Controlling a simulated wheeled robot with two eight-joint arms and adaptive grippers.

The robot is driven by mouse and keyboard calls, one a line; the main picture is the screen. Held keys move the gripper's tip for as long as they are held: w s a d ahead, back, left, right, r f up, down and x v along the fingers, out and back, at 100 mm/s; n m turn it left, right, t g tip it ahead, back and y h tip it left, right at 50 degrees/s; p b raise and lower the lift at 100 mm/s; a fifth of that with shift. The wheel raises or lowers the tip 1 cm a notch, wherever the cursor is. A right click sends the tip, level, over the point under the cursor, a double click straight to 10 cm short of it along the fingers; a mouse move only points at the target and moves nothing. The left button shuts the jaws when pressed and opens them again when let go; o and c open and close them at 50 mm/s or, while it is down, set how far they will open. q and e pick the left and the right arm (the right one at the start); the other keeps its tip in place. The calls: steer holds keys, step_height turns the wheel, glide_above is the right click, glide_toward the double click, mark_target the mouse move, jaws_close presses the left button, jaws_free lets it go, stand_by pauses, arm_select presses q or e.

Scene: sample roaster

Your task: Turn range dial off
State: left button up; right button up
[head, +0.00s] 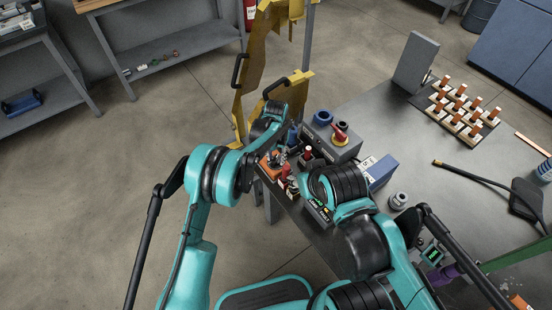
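No dial clearly marked as a range dial can be made out. A small dark meter with a green display (432,254) lies at the lower right, partly hidden by my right arm. My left gripper (279,158) is low over the bench's left corner, left of the grey box, among small orange and red parts; its fingers are too small to read. My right arm folds across the bench front, and its gripper cannot be made out.
The dark bench (400,160) holds a blue-and-white box (378,172), a small metal jar (398,201), a rack of orange-topped pieces (462,106) and a black cable (480,178). Yellow panels (255,75) stand behind the left corner. The floor at left is clear.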

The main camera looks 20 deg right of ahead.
arm_select(q)
jaws_close()
steer(key=shift+n, duration=0.3)
steer(key=n, duration=0.4)
steer(key=shift+n, duration=0.3)
steer(key=n+b, duration=0.1)
steer(key=n, duration=1)
steer(key=shift+n, duration=0.4)
steer(key=n, duration=0.6)
steer(key=shift+n, duration=0.3)
steer(key=shift+a, duration=0.1)
